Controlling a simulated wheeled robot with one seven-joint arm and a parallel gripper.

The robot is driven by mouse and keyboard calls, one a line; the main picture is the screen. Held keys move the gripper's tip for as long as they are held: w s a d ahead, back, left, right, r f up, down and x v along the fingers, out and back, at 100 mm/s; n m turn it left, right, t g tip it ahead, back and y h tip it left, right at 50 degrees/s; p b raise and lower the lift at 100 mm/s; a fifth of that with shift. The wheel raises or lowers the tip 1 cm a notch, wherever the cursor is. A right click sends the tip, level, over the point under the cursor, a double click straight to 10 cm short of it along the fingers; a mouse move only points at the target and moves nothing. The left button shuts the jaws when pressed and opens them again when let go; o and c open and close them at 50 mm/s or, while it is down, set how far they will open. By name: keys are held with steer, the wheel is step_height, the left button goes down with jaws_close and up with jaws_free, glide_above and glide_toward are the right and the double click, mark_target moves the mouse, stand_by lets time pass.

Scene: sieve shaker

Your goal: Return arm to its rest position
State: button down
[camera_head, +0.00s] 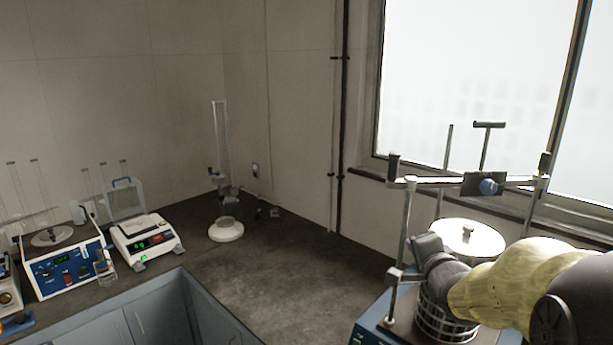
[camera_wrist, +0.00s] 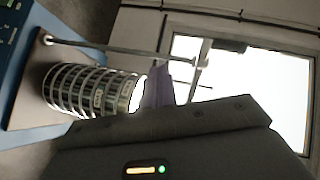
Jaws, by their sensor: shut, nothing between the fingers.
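My arm reaches in from the right in the head view, in front of the sieve shaker. My gripper (camera_wrist: 165,86) is shut and empty, its two pale purple fingers close together in the wrist view. The sieve stack (camera_head: 440,316) stands on the shaker's blue base (camera_head: 369,333), partly hidden by my arm, with a bright round top (camera_head: 466,237) showing behind it. The stack also shows in the wrist view (camera_wrist: 85,90), left of my fingers. I cannot tell whether they touch it.
A window (camera_head: 470,80) is behind. A balance (camera_head: 145,238), a blue-and-white instrument (camera_head: 68,270) and a glass column stand (camera_head: 222,170) are farther left. The middle counter (camera_head: 290,270) is clear.

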steer(key=s+a+f+n+g, duration=0.4)
steer(key=s+f+n+g, duration=0.2)
steer(key=s+f, duration=0.4)
steer(key=s+a+f+n+g, duration=0.4)
steer(key=s+f+n+g, duration=0.2)
steer(key=s+f+n, duration=0.2)
steer(key=s+f, duration=0.2)
steer(key=shift+s+a+g, duration=0.3)
steer(key=shift+a+g, duration=0.1)
